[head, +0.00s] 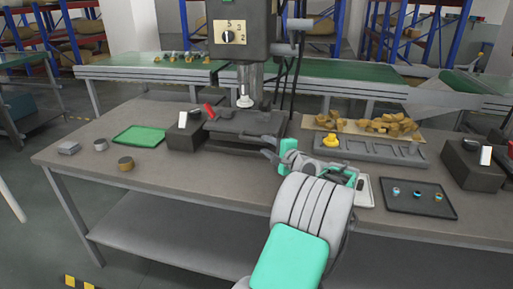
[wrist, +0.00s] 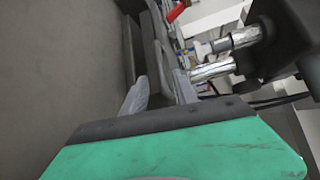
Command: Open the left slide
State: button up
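A dark machine base (head: 245,128) sits on the workbench under a grey drill-like head, with a red lever (head: 209,110) at its left. I cannot tell which part is the left slide. My gripper (head: 268,148) is at the front right of this base, close to its edge; contact cannot be made out. In the wrist view its two grey fingers (wrist: 160,92) stand apart, with dark machine parts beyond them. Nothing shows held between them. The red lever also shows at the top of the wrist view (wrist: 177,11). My wrist hides part of the bench.
A dark box (head: 185,136) with a white label stands left of the base. A green tray (head: 139,134) and small metal parts lie further left. A grey fixture (head: 372,150) with a yellow piece and a dark tray (head: 420,207) lie right.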

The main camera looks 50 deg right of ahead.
aim_at(258, 140)
jog(key=x, duration=0.7)
jog(key=shift+w, duration=0.25)
jog(key=shift+c, duration=0.4)
grip_shut()
dwell(0.6)
